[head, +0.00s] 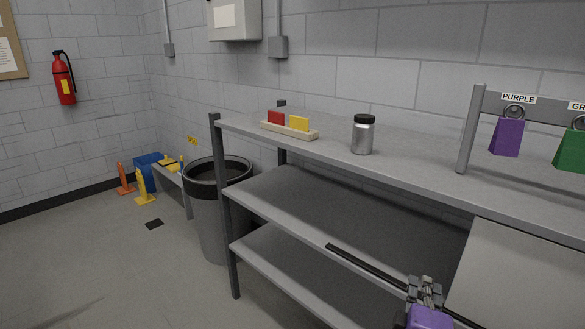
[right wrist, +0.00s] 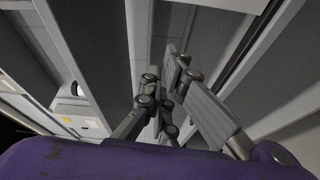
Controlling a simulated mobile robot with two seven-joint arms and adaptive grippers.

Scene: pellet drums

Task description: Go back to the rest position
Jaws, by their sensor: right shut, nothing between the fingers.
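My right gripper (head: 425,287) is at the bottom of the head view, in front of the shelving unit, with its purple wrist below it. It is shut and empty. Its grey fingers also show in the right wrist view (right wrist: 172,85), above the purple body. My left gripper is not in the head view.
A grey shelf unit (head: 410,168) carries a light tray (head: 283,132) with a red and a yellow block, and a silver jar (head: 363,137). Purple (head: 507,137) and green (head: 572,151) tags hang at right. A thin dark bar (head: 365,262) lies near my gripper. A grey drum (head: 212,215) stands left.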

